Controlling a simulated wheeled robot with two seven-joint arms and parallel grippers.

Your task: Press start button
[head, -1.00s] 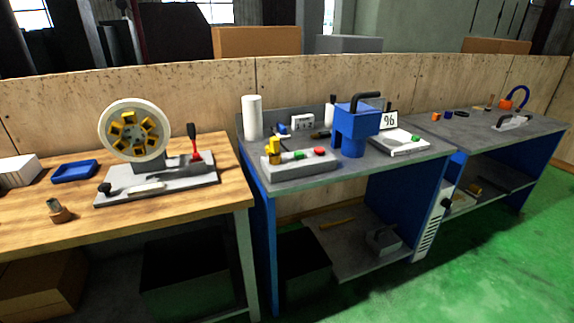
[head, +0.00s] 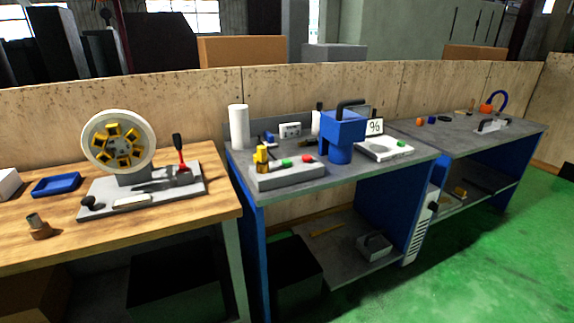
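A grey control box (head: 288,175) stands near the front left of the middle grey-topped bench. On its top are a green button (head: 286,162), a red button (head: 307,158) and a yellow piece (head: 261,157) at the left end. Another small green spot (head: 401,143) shows on the white plate to the right. No label marks which one is the start button. Neither of my grippers is in view.
A wooden bench (head: 30,243) at the left carries a wheel machine (head: 118,142) and a blue tray (head: 56,184). A blue press (head: 341,135) stands right of the control box, and a white cylinder (head: 238,127) behind it. Green floor (head: 440,270) is open at the right front.

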